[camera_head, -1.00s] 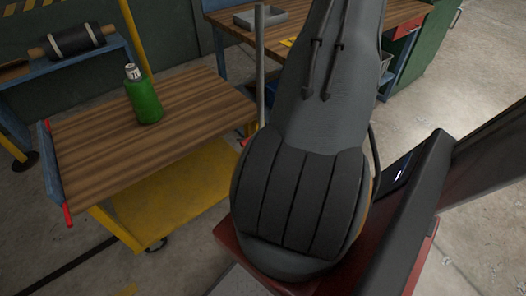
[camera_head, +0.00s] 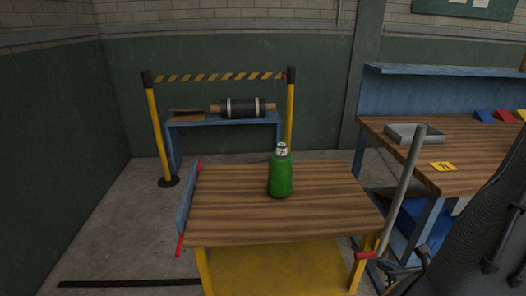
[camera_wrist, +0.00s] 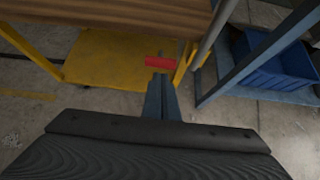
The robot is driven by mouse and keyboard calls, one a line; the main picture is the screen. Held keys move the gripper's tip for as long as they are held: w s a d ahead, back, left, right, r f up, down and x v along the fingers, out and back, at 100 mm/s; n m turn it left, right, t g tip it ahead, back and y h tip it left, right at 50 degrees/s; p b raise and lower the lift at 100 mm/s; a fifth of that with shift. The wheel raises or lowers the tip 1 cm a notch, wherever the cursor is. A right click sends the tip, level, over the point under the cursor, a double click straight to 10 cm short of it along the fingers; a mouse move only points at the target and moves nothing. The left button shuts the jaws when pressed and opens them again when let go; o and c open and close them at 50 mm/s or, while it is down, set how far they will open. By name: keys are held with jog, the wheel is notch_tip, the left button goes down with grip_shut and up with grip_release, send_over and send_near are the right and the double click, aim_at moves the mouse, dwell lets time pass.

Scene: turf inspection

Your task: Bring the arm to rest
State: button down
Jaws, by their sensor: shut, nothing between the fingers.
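My arm (camera_head: 480,240) shows as a dark, blurred-edged link at the right edge of the head view. My gripper (camera_wrist: 160,78) is in the wrist view, with its narrow fingers together and nothing between them. It points towards the wooden-topped cart, whose yellow lower shelf (camera_wrist: 105,60) lies beyond the fingers. A red grip (camera_wrist: 160,62) on the cart shows just past the fingertips; I cannot tell the gap between them.
A green bottle (camera_head: 280,177) stands upright on the cart's wooden top (camera_head: 225,205). A workbench (camera_head: 450,180) with a grey tray (camera_head: 414,133) is at the right. A blue bin (camera_wrist: 275,65) sits under it. A striped barrier (camera_head: 220,77) and blue stand (camera_head: 190,121) are behind.

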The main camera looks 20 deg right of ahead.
jog(key=w+a+r+n+g+y, duration=0.25)
jog(key=a+r+n+y, duration=0.3)
jog(key=a+n, duration=0.4)
jog(key=w+a+r+n+g+y, duration=0.2)
jog(key=w+a+r+n+y, duration=0.3)
jog(key=a, duration=0.8)
jog(key=s+a+r+n+g+h, duration=0.2)
jog(key=s+a+r+n+g, duration=0.35)
jog(key=n, duration=0.75)
jog(key=r+n+h, duration=0.1)
jog(key=n+h, duration=0.1)
jog(key=n, duration=0.1)
jog(key=r+n+h, duration=0.2)
jog(key=n, duration=0.2)
jog(key=a+r+n+h+p, duration=0.1)
jog(key=n+h, duration=0.1)
jog(key=n, duration=0.1)
jog(key=shift+w+r+n+h, duration=0.2)
jog(key=shift+n+h, duration=0.15)
